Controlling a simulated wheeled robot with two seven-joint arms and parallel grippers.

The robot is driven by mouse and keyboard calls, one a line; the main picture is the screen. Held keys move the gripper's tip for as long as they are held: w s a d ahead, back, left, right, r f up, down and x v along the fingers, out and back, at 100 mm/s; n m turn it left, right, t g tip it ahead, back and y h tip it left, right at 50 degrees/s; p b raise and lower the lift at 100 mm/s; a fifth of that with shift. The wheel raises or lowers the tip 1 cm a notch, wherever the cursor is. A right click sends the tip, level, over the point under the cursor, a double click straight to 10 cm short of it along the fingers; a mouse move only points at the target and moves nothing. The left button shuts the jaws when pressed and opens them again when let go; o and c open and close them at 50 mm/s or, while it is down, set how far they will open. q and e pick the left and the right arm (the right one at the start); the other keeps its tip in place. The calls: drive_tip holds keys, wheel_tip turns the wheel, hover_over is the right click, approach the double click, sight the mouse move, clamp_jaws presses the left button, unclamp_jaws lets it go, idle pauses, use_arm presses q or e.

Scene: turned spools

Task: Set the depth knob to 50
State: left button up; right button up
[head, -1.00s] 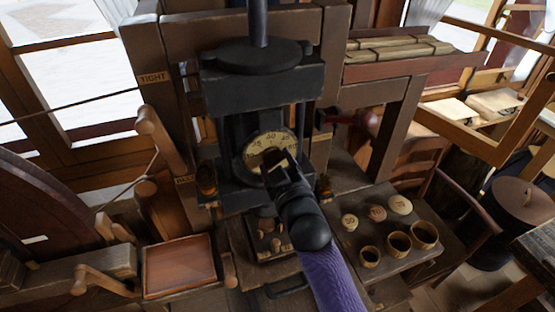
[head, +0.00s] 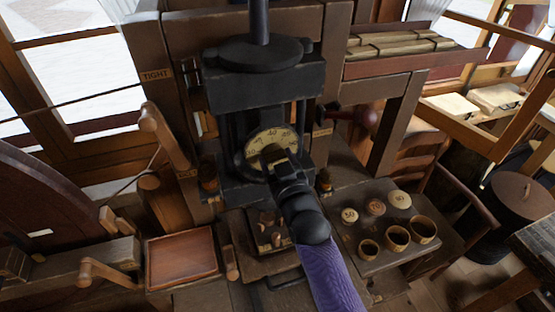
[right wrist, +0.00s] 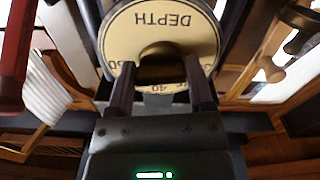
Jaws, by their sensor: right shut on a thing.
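The depth dial (head: 258,138) is a round cream plate with dark numbers, on the front of the black press. The dark depth knob (right wrist: 160,66) sits at the dial's middle. My right gripper (right wrist: 161,88) is shut on the knob, one finger on each side. In the head view my right gripper (head: 276,162) covers most of the knob, so its exact setting cannot be read. My left gripper is not in view.
Black press posts and frame (head: 262,88) stand close around the dial. A shelf at the right holds small cups (head: 396,239) and round numbered discs (head: 375,207). A reddish tray (head: 181,261) and a wooden crank (head: 105,272) are at lower left.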

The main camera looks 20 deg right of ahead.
drive_tip(key=shift+f, duration=0.1)
drive_tip(key=o, duration=1.2)
drive_tip(key=shift+o, duration=0.2)
drive_tip(key=s+b, duration=0.1)
drive_tip(key=s, duration=0.9)
drive_tip(key=shift+d, duration=0.15)
